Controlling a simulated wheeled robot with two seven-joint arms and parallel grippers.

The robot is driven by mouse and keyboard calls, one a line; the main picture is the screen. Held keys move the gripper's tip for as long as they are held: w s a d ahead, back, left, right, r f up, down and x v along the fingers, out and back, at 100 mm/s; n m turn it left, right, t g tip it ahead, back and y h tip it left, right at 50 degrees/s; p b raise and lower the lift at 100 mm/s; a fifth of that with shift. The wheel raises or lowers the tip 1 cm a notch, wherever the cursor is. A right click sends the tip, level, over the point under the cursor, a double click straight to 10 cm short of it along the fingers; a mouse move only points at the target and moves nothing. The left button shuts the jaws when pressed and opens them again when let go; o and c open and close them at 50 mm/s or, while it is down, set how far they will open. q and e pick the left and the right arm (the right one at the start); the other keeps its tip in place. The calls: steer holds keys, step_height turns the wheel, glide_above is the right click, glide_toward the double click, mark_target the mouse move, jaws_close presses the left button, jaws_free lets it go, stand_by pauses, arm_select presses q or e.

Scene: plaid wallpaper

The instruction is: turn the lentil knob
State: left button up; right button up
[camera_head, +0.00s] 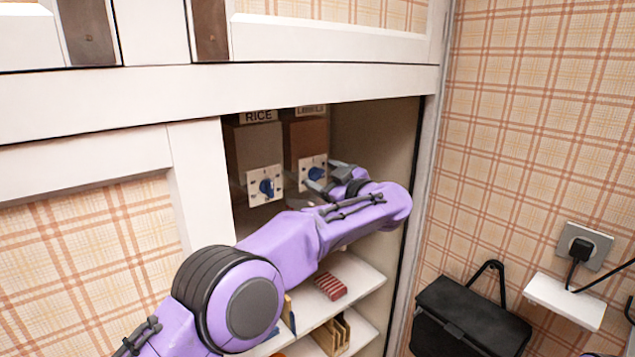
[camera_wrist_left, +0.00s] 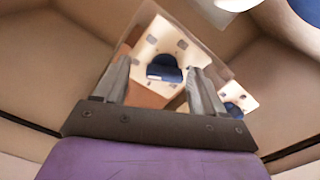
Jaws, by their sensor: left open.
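The lentil knob (camera_head: 316,173) is blue, on a white plate on the right-hand dispenser (camera_head: 309,140) inside the open cabinet; the label above it is blurred. My left gripper (camera_head: 326,178) is open, close in front of this knob and a little to its right. In the left wrist view the knob (camera_wrist_left: 163,68) shows between the two open fingers of the gripper (camera_wrist_left: 162,82). I cannot tell whether the fingers touch it. My right gripper is not in view.
The rice dispenser (camera_head: 252,146) with its own blue knob (camera_head: 266,187) stands just left. White cabinet frame borders the opening, with the side wall (camera_head: 375,140) right of my gripper. A lower shelf (camera_head: 355,283) holds a red striped item (camera_head: 331,287). A black bag (camera_head: 468,318) hangs outside.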

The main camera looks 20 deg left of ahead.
arm_select(q)
steer(key=shift+s+a+r, duration=0.1)
steer(key=shift+a, duration=0.3)
steer(key=shift+c, duration=0.6)
steer(key=c, duration=0.9)
steer(key=shift+c, duration=0.2)
